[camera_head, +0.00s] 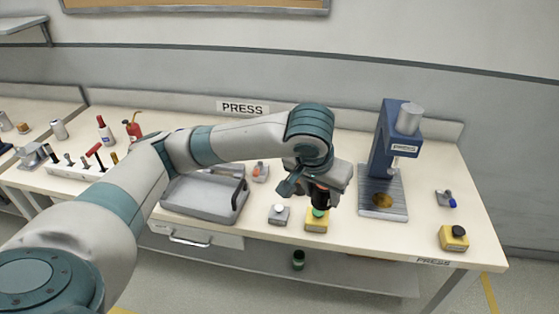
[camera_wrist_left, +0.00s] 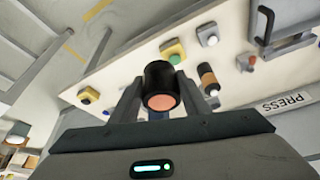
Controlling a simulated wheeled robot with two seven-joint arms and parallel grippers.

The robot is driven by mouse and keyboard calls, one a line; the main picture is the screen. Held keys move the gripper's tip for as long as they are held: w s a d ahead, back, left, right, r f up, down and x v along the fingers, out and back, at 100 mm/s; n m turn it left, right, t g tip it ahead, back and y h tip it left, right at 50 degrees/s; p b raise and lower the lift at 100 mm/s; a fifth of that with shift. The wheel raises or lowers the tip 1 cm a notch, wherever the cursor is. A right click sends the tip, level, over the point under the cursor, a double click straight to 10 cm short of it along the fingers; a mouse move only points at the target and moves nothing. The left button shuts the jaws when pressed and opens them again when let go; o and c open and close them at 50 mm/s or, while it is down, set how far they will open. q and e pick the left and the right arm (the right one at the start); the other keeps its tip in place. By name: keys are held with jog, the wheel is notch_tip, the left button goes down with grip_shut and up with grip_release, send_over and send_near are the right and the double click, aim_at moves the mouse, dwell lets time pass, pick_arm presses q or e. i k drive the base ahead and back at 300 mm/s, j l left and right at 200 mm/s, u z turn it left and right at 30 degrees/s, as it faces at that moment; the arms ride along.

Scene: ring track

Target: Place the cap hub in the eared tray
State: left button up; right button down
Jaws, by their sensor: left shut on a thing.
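The cap hub, as I take it, is a short black cylinder with a salmon end face; in the left wrist view the cap hub (camera_wrist_left: 160,86) sits between my left fingers. My left gripper (camera_head: 319,196) is shut on it above the front of the table, close over a yellow button box. In the head view only a dark part of the hub shows below the gripper. The eared tray (camera_head: 205,197), grey with raised dark handles, lies left of the gripper; my arm covers its back. Its edge also shows at the upper right of the left wrist view (camera_wrist_left: 290,48). My right gripper is out of view.
A yellow box with a green button (camera_head: 317,225) and a grey box with a white button (camera_head: 278,215) stand near the front edge. The blue press (camera_head: 388,150) stands to the right. A tan and black cylinder (camera_wrist_left: 208,79) stands on the table, hidden in the head view.

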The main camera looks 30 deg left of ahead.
aim_at(214, 201)
jog(key=i+l, duration=0.35)
jog(key=u, duration=1.35)
